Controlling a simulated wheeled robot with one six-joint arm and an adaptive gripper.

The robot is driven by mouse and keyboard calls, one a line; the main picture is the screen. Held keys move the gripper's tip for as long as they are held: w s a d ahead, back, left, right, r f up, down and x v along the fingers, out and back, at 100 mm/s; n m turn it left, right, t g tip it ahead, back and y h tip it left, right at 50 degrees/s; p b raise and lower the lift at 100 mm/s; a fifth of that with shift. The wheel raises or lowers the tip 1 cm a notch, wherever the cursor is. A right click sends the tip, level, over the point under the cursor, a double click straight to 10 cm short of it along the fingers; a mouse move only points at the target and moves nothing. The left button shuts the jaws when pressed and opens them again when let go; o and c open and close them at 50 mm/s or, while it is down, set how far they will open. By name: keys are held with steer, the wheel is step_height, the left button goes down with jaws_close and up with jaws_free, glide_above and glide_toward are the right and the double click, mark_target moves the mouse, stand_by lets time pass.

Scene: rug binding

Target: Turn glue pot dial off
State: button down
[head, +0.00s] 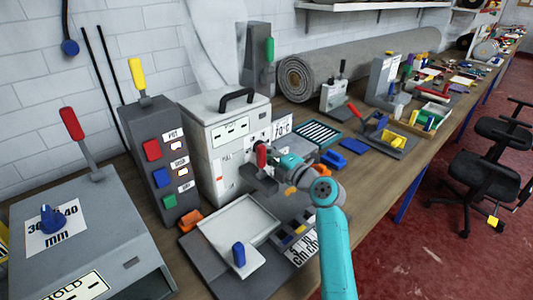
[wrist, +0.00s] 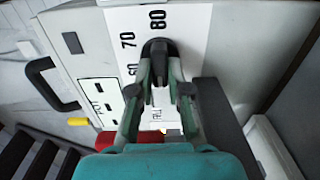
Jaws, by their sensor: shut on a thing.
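The glue pot (head: 228,140) is a pale grey box with a black top handle, labels and a scale plate on its front. In the wrist view its black dial (wrist: 158,46) sits on a white scale (wrist: 190,22) with 60, 70 and 80 readable. The dial's pointer is hard to read behind the fingers. My gripper (wrist: 160,68) is shut on the dial, one finger on each side. In the head view my gripper (head: 268,158) is at the pot's front right, and it hides the dial. A red handle (head: 261,155) shows beside it.
A grey tray (head: 238,232) and a blue-knobbed block lie in front, below my arm. A grey rug roll (head: 350,65) lies behind. Farther right the bench is crowded with tools and bins.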

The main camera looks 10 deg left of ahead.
steer(key=shift+f, duration=0.1)
stand_by(0.4)
steer(key=c, duration=1.1)
jaws_free()
steer(key=v, duration=1.2)
steer(key=shift+s, duration=0.1)
